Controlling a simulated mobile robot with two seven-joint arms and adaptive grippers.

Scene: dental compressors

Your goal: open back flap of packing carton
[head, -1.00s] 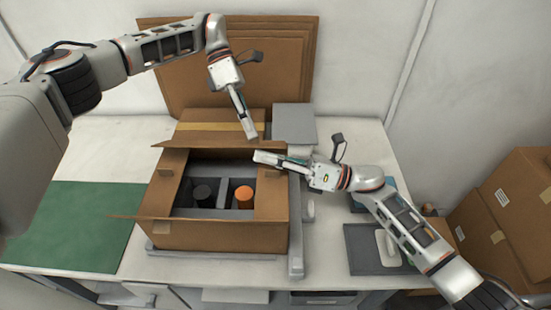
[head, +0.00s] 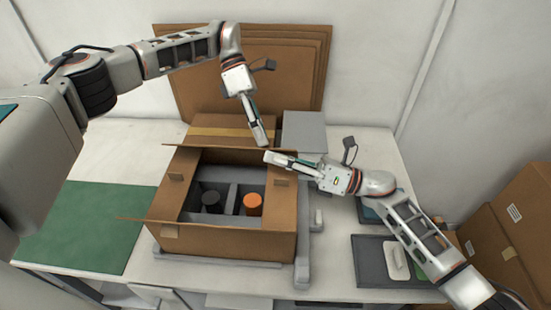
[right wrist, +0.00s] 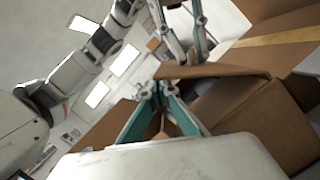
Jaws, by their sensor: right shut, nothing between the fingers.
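The brown packing carton (head: 228,243) stands on the table with its top open. Its side flaps stand out. The back flap (head: 205,149) shows as a thin strip along the far edge; in the right wrist view it looks like a brown panel (right wrist: 215,71). My right gripper (head: 268,157) is shut and empty at the carton's back right corner, by the flap; its teal fingers (right wrist: 153,92) meet in the right wrist view. My left gripper (head: 263,141) points down just behind that corner. Its fingers (right wrist: 193,50) look apart in the wrist view, with the tips partly hidden.
A dark cylinder (head: 210,200) and an orange-topped one (head: 253,204) sit inside the carton. Behind it are a taped box (head: 228,133), a grey box (head: 305,130) and leaning cardboard sheets (head: 300,60). A green mat (head: 80,228) lies left, a dark tray (head: 370,270) right.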

